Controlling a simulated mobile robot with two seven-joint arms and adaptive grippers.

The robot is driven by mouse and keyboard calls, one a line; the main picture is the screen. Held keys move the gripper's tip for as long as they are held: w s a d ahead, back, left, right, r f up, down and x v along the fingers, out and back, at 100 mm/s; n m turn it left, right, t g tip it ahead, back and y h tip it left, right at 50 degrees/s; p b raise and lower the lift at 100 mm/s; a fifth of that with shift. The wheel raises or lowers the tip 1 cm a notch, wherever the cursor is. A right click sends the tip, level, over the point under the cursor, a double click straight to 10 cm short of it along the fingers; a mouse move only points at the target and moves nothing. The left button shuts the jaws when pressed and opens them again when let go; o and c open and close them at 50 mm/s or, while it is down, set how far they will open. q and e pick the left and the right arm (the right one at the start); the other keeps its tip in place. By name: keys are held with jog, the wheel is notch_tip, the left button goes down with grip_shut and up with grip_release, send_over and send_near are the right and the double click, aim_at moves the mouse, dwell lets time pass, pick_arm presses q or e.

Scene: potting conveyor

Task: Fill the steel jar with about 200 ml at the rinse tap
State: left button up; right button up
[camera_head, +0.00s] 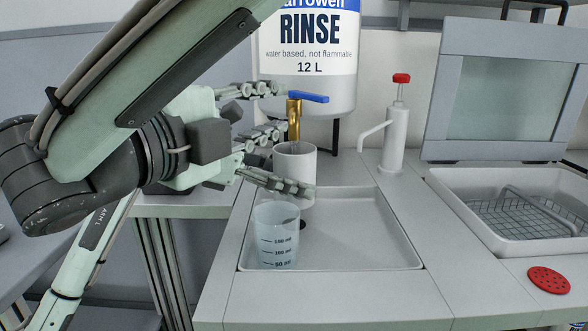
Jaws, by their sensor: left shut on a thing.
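The steel jar (296,163), a pale plain cylinder, is upright under the brass rinse tap (294,120). The tap's spout end is at the jar's mouth; I cannot see the liquid level inside. The blue tap lever (309,97) points right. My left gripper (284,160) is shut on the jar from the left, its lower finger across the jar's front.
A clear graduated beaker (277,240) stands at the left of the shallow basin (385,250), in front of the jar. The white rinse tank (335,85) is behind the tap. A red-capped white dispenser (396,135), a tray with a wire rack (470,215) and a red disc (549,280) are to the right.

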dwell(0.7)
pick_arm(q)
jog(key=a, duration=0.2)
jog(key=s+a, duration=0.1)
jog(key=a, duration=0.1)
jog(key=s+a, duration=0.1)
jog(key=a, duration=0.2)
jog(key=shift+a, duration=0.1)
pick_arm(e)
jog(key=shift+c, duration=0.4)
